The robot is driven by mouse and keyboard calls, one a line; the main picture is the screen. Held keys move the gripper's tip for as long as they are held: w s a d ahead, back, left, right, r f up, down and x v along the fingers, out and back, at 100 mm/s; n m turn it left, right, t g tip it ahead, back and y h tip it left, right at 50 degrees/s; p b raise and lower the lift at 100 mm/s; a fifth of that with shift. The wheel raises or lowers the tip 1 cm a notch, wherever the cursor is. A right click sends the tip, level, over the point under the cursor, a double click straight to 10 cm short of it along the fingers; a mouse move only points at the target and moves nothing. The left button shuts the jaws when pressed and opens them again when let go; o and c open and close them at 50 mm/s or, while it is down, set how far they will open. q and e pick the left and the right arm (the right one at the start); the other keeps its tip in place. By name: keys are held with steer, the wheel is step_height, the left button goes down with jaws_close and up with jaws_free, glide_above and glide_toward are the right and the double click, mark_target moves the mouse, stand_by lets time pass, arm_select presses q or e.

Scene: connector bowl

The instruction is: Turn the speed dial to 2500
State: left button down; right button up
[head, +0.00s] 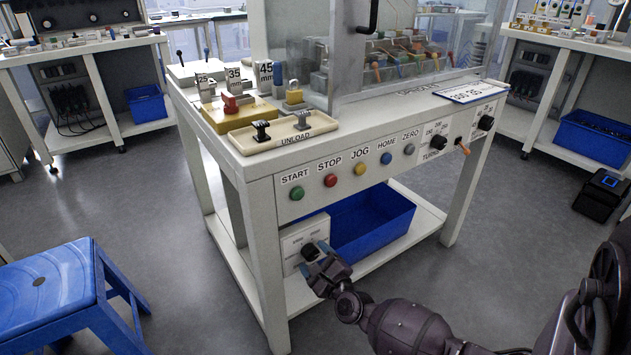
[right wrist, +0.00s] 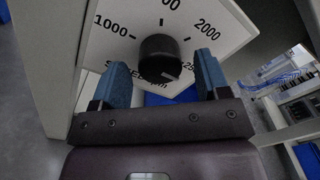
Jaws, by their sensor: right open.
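The speed dial is a black round knob (right wrist: 159,58) on a white panel, with 1000, a partly cut-off number and 2000 printed around it. The 2500 mark at the lower right is partly hidden by a finger. A small pale mark shows near the knob's lower right edge. In the head view the knob (head: 309,252) is on a small white panel (head: 292,243) low on the machine's front. My right gripper (head: 327,267) is open in front of it. Its blue fingers stand either side of the knob in the wrist view, with visible gaps. My left gripper is not in view.
A blue bin (head: 372,228) sits on the lower shelf right of the dial panel. A table leg (head: 262,265) stands just left. Coloured buttons (head: 331,180) and two more black knobs (head: 438,142) are on the panel above. A blue stool (head: 55,290) stands at left.

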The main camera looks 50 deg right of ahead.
steer(key=p+v, duration=0.2)
steer(key=v, duration=0.8)
steer(key=shift+s+a, duration=0.15)
steer(key=shift+s, duration=0.15)
